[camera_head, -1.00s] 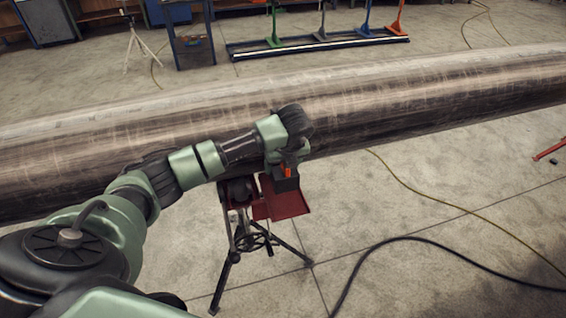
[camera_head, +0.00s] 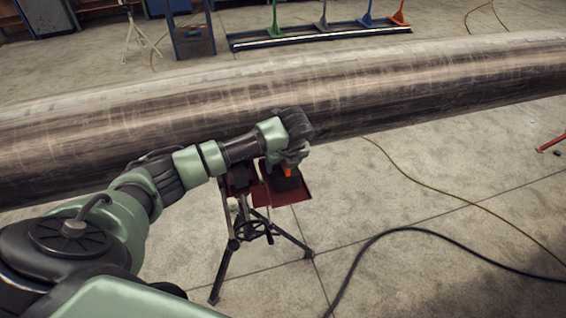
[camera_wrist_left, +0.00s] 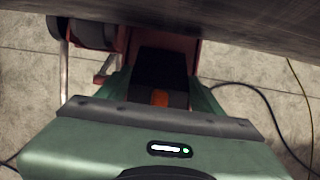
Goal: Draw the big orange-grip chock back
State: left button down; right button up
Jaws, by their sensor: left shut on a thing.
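The big chock (camera_head: 284,182) is a dark block with an orange grip (camera_head: 287,171). It sits on the red plate (camera_head: 295,194) at the top of a tripod stand, beside the large pipe (camera_head: 400,95). My left gripper (camera_head: 287,163) reaches down over the chock and is shut on its orange grip. In the left wrist view the dark chock body (camera_wrist_left: 160,68) and the orange grip (camera_wrist_left: 160,98) show between the green fingers (camera_wrist_left: 160,95). The fingertips are partly hidden in the head view. My right gripper is not in view.
The tripod's legs (camera_head: 228,262) spread on the concrete floor. A black cable (camera_head: 400,232) and a yellow cable (camera_head: 440,190) lie to the right. A rack with coloured stands (camera_head: 320,35) is behind the pipe. The floor in front of the pipe is mostly open.

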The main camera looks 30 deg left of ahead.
pick_arm(q)
jog(key=shift+f, duration=0.15)
dwell(0.5)
jog(key=shift+b, duration=0.4)
dwell(0.5)
jog(key=shift+c, duration=0.9)
grip_release()
jog(key=shift+s, duration=0.1)
jog(key=shift+r+p, duration=1.9)
jog(key=shift+r, duration=1.7)
